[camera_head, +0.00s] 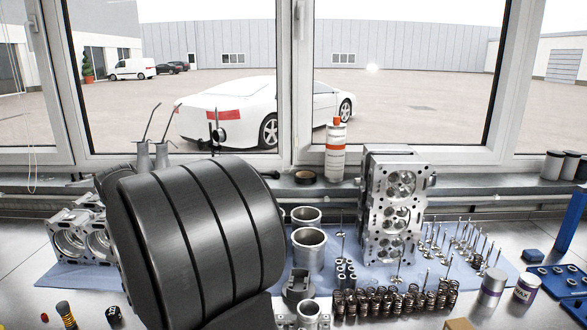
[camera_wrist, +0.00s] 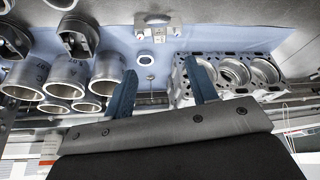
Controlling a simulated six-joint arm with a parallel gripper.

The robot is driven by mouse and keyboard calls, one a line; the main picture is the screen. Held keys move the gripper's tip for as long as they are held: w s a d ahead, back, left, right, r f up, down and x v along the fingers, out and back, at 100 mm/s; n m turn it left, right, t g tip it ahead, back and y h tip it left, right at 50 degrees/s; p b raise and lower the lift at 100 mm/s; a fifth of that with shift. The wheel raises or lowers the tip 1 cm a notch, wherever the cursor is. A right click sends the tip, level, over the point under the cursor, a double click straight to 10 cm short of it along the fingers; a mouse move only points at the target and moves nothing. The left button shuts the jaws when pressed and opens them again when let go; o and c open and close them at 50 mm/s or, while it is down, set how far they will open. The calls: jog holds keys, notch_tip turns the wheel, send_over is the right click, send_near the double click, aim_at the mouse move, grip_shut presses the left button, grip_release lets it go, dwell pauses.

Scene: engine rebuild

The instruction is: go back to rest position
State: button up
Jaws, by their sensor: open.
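My gripper (camera_wrist: 160,68) shows in the wrist view as two blue fingers spread well apart. Nothing is between them. Beyond the gap lies a blue mat (camera_wrist: 215,25) with a small metal ring (camera_wrist: 146,61) on it. An engine block part with large round bores (camera_wrist: 235,72) is near the right finger in the picture. Several metal cylinder liners (camera_wrist: 60,75) are to the left of the left finger. In the head view my large dark arm link fills the left middle and hides the gripper and part of the bench.
The head view shows the block (camera_head: 72,237) at left, liners (camera_head: 308,246), an upright cylinder head (camera_head: 393,210), a row of springs (camera_head: 392,302) and standing valves (camera_head: 460,240). A bottle (camera_head: 335,150) stands on the sill. Cans (camera_head: 493,287) and a blue holder (camera_head: 560,279) are at right.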

jog(key=w+a+f, duration=0.2)
jog(key=w+a, duration=0.4)
jog(key=a, duration=0.1)
jog(key=w+a+f+m, duration=0.1)
jog(key=w+a+f, duration=0.2)
jog(key=w+a, duration=0.4)
jog(key=shift+w+f, duration=0.25)
jog(key=shift+f, duration=0.05)
